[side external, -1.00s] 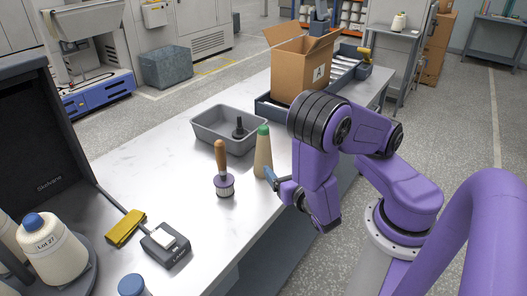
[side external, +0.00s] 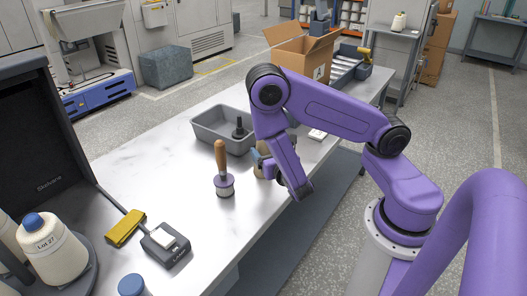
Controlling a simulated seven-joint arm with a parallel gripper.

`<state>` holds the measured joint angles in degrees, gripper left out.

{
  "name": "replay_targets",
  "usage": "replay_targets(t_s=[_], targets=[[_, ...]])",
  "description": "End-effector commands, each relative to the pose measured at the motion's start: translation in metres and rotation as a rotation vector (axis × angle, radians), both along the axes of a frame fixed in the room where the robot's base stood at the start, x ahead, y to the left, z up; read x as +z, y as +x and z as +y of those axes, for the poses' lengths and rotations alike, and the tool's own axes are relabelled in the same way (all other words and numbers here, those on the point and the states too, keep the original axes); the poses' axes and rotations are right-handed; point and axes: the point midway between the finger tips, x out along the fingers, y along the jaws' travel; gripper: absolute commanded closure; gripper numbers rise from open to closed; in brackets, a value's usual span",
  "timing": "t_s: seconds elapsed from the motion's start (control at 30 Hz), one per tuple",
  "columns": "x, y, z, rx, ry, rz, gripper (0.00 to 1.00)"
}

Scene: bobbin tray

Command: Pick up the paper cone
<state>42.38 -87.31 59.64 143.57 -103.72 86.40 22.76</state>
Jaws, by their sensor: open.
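The paper cone (side external: 259,173) is tan and stands on the white table. My arm hides most of it, including the green tip. My gripper (side external: 262,160) is low at the cone, with a blue-grey finger showing against its side. The jaws are open. Whether both fingers straddle the cone is hidden behind my wrist.
A wooden-handled brush (side external: 222,168) stands close to the left of the cone. A grey bin (side external: 208,128) with a dark peg-like object (side external: 239,131) is behind. A cardboard box (side external: 292,48) stands farther back.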

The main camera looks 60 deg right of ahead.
Motion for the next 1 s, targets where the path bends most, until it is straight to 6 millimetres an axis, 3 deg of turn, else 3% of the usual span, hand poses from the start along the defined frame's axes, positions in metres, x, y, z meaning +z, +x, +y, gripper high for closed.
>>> replay_targets(t_s=[0.17, 0.5, 0.83, 1.0], targets=[[-0.001, 0.008, -0.006, -0.002, 0.001, -0.003, 0.21], [-0.007, 0.044, -0.027, -0.002, 0.001, -0.002, 0.21], [-0.008, 0.049, -0.030, 0.002, 0.000, -0.001, 0.21], [-0.008, 0.049, -0.030, 0.001, 0.000, -0.001, 0.76]])
